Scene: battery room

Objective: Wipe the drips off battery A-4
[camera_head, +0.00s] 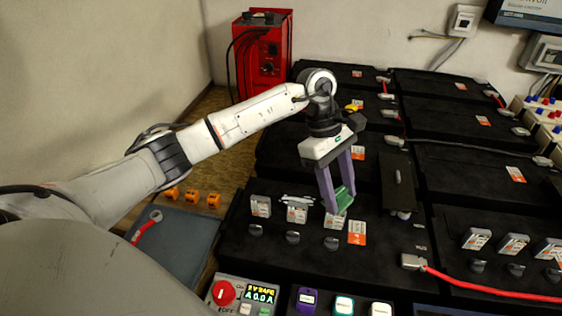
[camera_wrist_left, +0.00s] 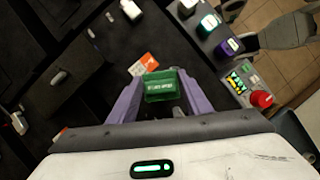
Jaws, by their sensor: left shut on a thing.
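My left gripper (camera_head: 342,205) is shut on a green block-like wiper (camera_head: 344,197) with small white lettering; the block also shows between the purple fingers in the left wrist view (camera_wrist_left: 160,86). The gripper points down over the near middle black battery (camera_head: 270,250), close to its top beside an orange-and-white label (camera_head: 357,232). I cannot tell whether the wiper touches the battery. Small grey-white tagged pieces (camera_head: 260,206) and dark caps stand in rows on this battery. I cannot read which battery is A-4. A pale smear (camera_head: 297,200) shows near the middle tag. My right gripper is not in view.
A red charger (camera_head: 263,58) stands at the back. Several orange caps (camera_head: 192,197) and a blue-grey mat (camera_head: 175,240) lie left. A panel with a red knob (camera_head: 224,292) and small devices (camera_head: 307,298) sit in front. A red cable (camera_head: 480,288) runs right. A dark lid-like piece (camera_head: 397,180) is right of the gripper.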

